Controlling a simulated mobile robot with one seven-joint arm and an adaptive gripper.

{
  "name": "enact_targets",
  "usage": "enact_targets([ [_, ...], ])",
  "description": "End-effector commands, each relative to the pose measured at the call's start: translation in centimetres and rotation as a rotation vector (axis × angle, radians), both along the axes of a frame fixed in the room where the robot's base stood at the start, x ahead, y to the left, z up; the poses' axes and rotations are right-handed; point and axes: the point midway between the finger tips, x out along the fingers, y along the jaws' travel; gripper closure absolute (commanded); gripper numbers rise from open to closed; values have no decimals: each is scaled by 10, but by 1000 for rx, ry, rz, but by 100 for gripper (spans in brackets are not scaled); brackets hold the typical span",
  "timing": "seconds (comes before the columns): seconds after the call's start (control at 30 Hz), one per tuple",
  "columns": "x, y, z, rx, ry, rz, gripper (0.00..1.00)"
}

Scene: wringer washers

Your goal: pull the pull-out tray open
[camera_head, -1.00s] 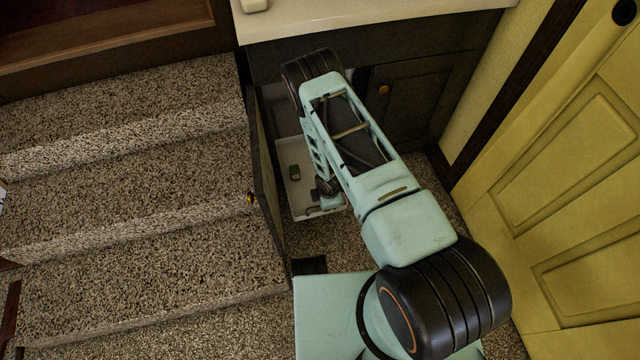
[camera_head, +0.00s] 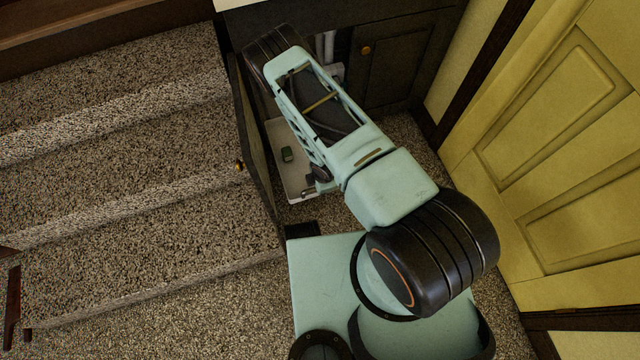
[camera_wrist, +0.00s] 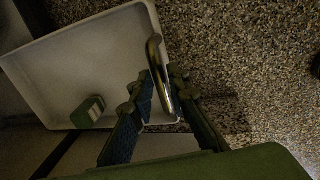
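The white pull-out tray (camera_head: 273,135) stands partly out of the dark cabinet under the counter. A green item (camera_head: 287,154) lies in it; it also shows in the wrist view (camera_wrist: 88,112). In the wrist view the tray (camera_wrist: 75,50) has a curved metal handle (camera_wrist: 154,48) along its front edge. My gripper (camera_wrist: 160,82) has one finger on each side of the handle and looks closed on it. In the head view my arm hides most of the gripper and part of the tray.
An open cabinet door (camera_head: 255,150) stands left of the tray, beside carpeted stairs (camera_head: 110,130). A closed cabinet door (camera_head: 395,60) is at the right. A yellow door (camera_head: 550,150) stands farther right. Speckled carpet lies in front of the tray.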

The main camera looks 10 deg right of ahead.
Motion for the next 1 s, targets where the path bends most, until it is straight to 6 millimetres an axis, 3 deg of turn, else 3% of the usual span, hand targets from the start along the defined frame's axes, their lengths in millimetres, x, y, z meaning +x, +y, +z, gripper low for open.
enact_targets([
  [0.1, 0, 0, 0, 0, 0, 0, 71],
  [0.47, 0, 0, 5, 0, -1, 1, 71],
  [1.0, -16, -3, 91, 2, -3, 0, 71],
])
